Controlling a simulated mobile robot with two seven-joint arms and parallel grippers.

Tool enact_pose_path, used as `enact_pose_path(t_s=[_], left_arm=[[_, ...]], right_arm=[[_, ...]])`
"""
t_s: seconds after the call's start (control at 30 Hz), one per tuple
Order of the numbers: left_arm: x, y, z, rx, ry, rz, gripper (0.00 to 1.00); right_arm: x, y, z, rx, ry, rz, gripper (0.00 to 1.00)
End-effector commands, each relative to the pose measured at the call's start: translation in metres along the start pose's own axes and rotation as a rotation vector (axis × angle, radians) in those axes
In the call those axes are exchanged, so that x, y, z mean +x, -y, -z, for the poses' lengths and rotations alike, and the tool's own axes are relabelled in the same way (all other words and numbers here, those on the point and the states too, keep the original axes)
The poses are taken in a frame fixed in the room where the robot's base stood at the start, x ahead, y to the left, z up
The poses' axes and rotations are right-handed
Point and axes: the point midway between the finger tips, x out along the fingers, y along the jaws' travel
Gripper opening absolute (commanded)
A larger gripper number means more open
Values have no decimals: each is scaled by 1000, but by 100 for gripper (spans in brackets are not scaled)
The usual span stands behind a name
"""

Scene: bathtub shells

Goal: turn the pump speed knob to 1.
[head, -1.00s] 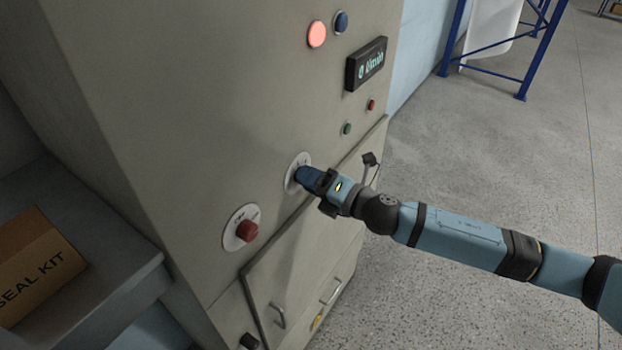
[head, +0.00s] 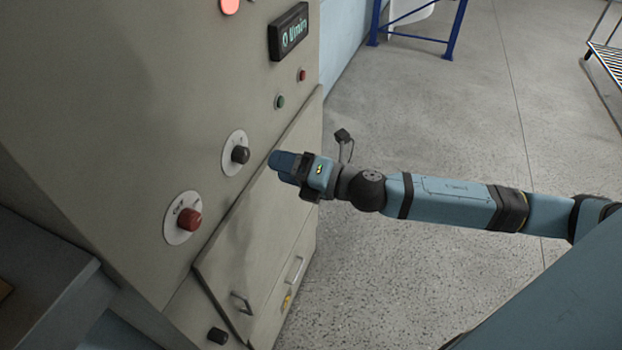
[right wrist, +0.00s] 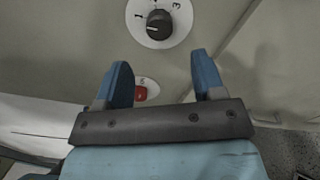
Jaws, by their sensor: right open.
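The black pump speed knob (head: 240,154) sits on a round white dial on the cabinet front. In the right wrist view the knob (right wrist: 158,25) shows a 1 at its left and a 3 at its right. A short light mark on the knob points roughly left, near the 1; I cannot tell whether it lines up exactly. My right gripper (head: 279,161) is open and empty, just right of the knob and apart from it. Its two blue fingers (right wrist: 158,76) stand apart below the dial in the wrist view. My left gripper is not in view.
A red knob (head: 188,219) sits on another dial, lower left. A display (head: 289,32) reads 0 l/min, beside a lit red lamp (head: 230,5). Green (head: 280,101) and red (head: 302,75) buttons are above right. A panel with handles (head: 240,301) is below. Open floor lies right.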

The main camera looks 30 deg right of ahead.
Motion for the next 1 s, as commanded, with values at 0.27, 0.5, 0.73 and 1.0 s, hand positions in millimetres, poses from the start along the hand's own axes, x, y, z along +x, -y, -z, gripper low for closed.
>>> enact_pose_path(t_s=[0.27,0.5,0.73,1.0], left_arm=[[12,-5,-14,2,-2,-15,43],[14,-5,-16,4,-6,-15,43],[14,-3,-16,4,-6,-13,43],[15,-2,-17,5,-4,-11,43]], right_arm=[[-46,3,2,1,0,2,63],[-61,0,1,0,-1,0,63],[-62,-1,0,0,-1,-1,63],[-62,-1,0,0,0,-1,63]])
